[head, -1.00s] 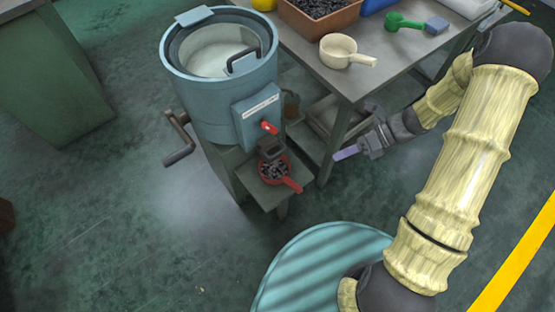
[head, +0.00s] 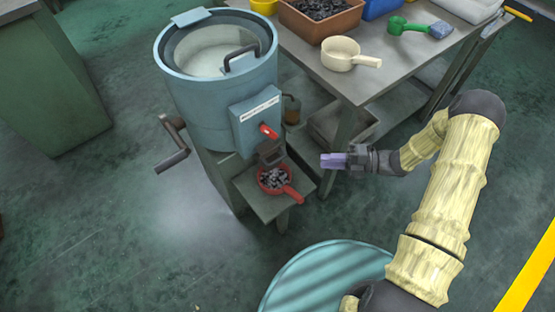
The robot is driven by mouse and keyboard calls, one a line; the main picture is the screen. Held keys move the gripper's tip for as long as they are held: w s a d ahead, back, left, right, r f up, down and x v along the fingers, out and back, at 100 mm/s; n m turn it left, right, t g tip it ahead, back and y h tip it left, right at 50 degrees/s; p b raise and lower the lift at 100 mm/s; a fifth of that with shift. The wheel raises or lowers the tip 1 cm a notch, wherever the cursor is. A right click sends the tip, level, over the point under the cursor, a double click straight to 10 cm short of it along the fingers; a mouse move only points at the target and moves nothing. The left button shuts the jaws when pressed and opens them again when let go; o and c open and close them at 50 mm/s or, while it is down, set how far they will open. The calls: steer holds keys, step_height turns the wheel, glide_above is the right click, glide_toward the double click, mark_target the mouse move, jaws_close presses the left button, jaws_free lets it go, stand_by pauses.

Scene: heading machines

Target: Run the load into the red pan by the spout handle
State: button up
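The blue round hopper machine (head: 205,112) stands left of centre, its lid partly open on a pale inside. A small red spout handle (head: 268,131) sticks out from the box on its front, above the dark spout (head: 270,153). The red pan (head: 289,190) sits on a small shelf under the spout, its handle towards the lower right. Grey and dark pieces (head: 274,178) lie in the pan. My gripper (head: 326,160) is to the right of the spout and pan, apart from both, with its purple fingers pointing left. Nothing shows held; the finger gap is unclear.
A grey table (head: 335,84) stands behind, with a cream scoop (head: 342,53), an orange-brown bin of dark pieces (head: 340,24) and a green scoop (head: 405,25). A crank (head: 173,145) juts from the machine's left. Floor is clear in front left.

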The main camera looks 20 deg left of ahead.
mark_target(280, 160)
steer(key=b+x, duration=0.1)
steer(key=x, duration=1.5)
steer(key=shift+a, duration=0.15)
steer(key=shift+c, duration=0.4)
jaws_close()
